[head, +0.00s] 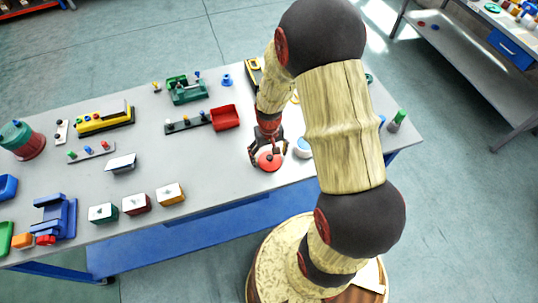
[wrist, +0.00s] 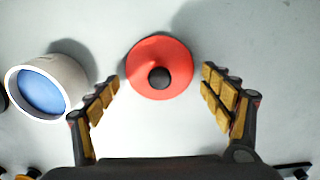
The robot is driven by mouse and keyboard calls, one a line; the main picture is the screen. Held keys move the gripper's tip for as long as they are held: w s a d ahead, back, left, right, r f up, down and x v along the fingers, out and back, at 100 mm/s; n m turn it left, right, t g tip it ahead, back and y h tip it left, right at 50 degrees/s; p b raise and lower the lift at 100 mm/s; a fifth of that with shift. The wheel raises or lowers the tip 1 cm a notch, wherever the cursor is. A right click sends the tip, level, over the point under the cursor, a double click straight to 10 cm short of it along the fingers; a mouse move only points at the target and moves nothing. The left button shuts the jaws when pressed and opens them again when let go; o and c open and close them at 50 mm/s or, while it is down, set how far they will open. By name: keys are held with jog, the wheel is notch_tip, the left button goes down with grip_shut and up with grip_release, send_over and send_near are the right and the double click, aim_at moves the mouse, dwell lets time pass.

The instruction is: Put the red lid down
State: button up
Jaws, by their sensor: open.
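The red lid (wrist: 172,57), a round disc with a dark knob in its middle, shows ahead of the fingertips in the wrist view. In the head view the red lid (head: 268,161) lies on the grey table near its front edge, below my gripper (head: 268,156). My gripper (wrist: 160,90) is open, its yellow-padded fingers spread wide on either side of the lid. A visible gap separates each finger from the lid, and nothing is held between them.
A white cylinder with a blue inside (wrist: 45,88) stands close to the left finger; it also shows in the head view (head: 303,148). The table (head: 225,165) is bare just left of the lid.

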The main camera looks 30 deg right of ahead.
jog(key=shift+r, duration=0.1)
notch_tip(320, 180, up, 12)
jog(key=p, duration=0.2)
notch_tip(320, 180, up, 13)
jog(key=n+t, duration=0.1)
jog(key=t, duration=0.1)
send_over(269, 155)
jog(key=s+a, duration=0.2)
jog(key=a, duration=0.3)
jog(key=s+a+r+n+t, duration=0.1)
jog(key=s+a+r, duration=0.2)
jog(key=s+r, duration=0.2)
jog(key=s+a+r+n+t, duration=0.1)
jog(key=s+a+r+t, duration=0.1)
jog(key=s+a+r, duration=0.2)
notch_tip(269, 155, up, 4)
jog(key=shift+s+f+t, duration=0.25)
jog(key=shift+s+t, duration=0.05)
jog(key=shift+s, duration=0.75)
jog(key=shift+a, duration=0.1)
notch_tip(269, 155, down, 6)
jog(key=b, duration=0.6)
jog(key=shift+r, duration=0.1)
jog(key=shift+c, duration=0.8)
